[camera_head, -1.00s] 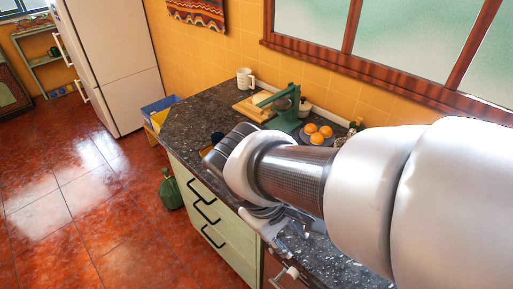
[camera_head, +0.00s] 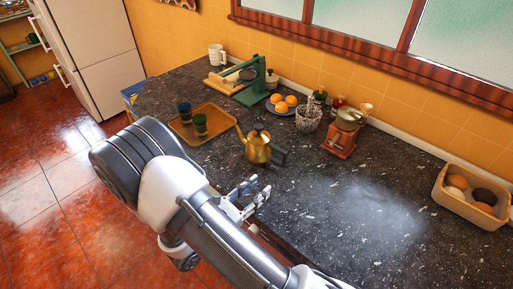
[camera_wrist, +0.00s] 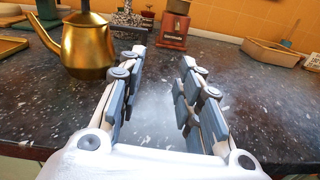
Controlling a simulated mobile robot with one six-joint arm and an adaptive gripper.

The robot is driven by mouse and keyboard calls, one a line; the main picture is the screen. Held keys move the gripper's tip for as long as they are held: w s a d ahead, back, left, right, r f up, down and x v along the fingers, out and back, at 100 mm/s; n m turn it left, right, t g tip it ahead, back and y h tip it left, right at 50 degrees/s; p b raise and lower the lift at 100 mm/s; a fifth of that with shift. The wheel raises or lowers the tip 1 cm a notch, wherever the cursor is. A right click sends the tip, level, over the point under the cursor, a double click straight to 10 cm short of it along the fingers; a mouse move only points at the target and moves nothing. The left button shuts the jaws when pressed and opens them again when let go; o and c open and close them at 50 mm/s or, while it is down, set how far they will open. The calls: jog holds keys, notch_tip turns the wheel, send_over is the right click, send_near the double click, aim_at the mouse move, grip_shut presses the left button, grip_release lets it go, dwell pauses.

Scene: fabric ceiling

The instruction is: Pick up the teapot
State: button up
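The teapot (camera_head: 257,147) is brass-gold with a dark handle on its right and a spout on its left. It stands upright on the dark speckled counter. In the wrist view the teapot (camera_wrist: 88,46) is at the upper left, to the left of my fingers and apart from them. My gripper (camera_head: 257,190) is near the front edge of the counter, in front of the teapot in the head view. In the wrist view my gripper (camera_wrist: 158,72) is open, with nothing between its fingers.
A brown tray (camera_head: 222,117) with dark cups lies left of the teapot. A bread crate (camera_head: 470,208) is at right. The counter's middle right is clear.

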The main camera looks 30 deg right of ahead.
jog(key=shift+w+a+f+n+t, duration=0.2)
jog(key=shift+f+n+t, duration=0.2)
jog(key=shift+f, duration=0.15)
jog(key=shift+w+a+f+n+t, duration=0.2)
jog(key=shift+f+n+t, duration=0.2)
jog(key=shift+f, duration=0.15)
jog(key=shift+w+d+f, duration=0.15)
jog(key=shift+w+d, duration=0.05)
jog(key=shift+d, duration=0.05)
jog(key=b, duration=0.3)
send_near(283, 160)
jog(key=x, duration=0.5)
jog(key=shift+s, duration=0.15)
jog(key=x, duration=0.1)
jog(key=b+x, duration=0.1)
jog(key=x, duration=0.3)
jog(key=shift+d+f, duration=0.15)
jog(key=shift+f, duration=0.1)
grip_shut()
jog(key=shift+w+r, duration=0.15)
jog(key=shift+w, duration=0.05)
